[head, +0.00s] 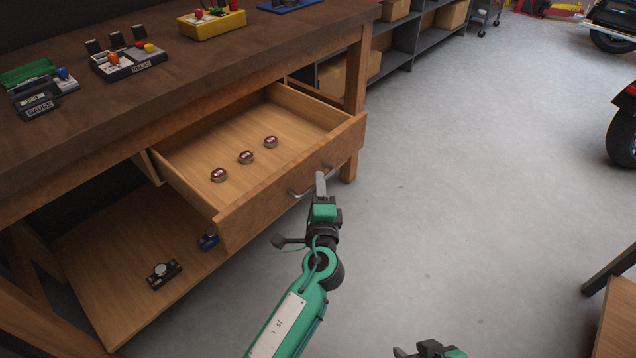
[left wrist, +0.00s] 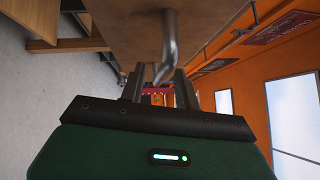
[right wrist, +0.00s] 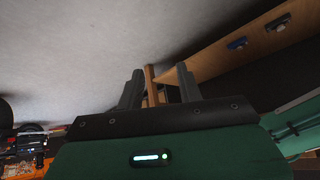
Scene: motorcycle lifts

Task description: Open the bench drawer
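The bench drawer (head: 285,190) is pulled well out from under the wooden bench, and its inside shows. Its grey metal bar handle (head: 299,193) is on the front panel. My left gripper (head: 321,184) is at the handle's right part. In the left wrist view the handle (left wrist: 170,38) runs down between the parted fingers (left wrist: 160,88); a gap shows between them, and I cannot tell whether they touch it. My right gripper (head: 430,350) is low at the bottom edge, away from the drawer. In the right wrist view its fingers (right wrist: 160,88) are apart and empty.
Several small round red-topped pieces, one of them here (head: 246,157), lie in the drawer. The benchtop (head: 190,95) holds labelled trays. A lower shelf (head: 120,285) carries two small items. Grey floor (head: 460,190) is clear to the right; a wooden edge (head: 615,320) stands lower right.

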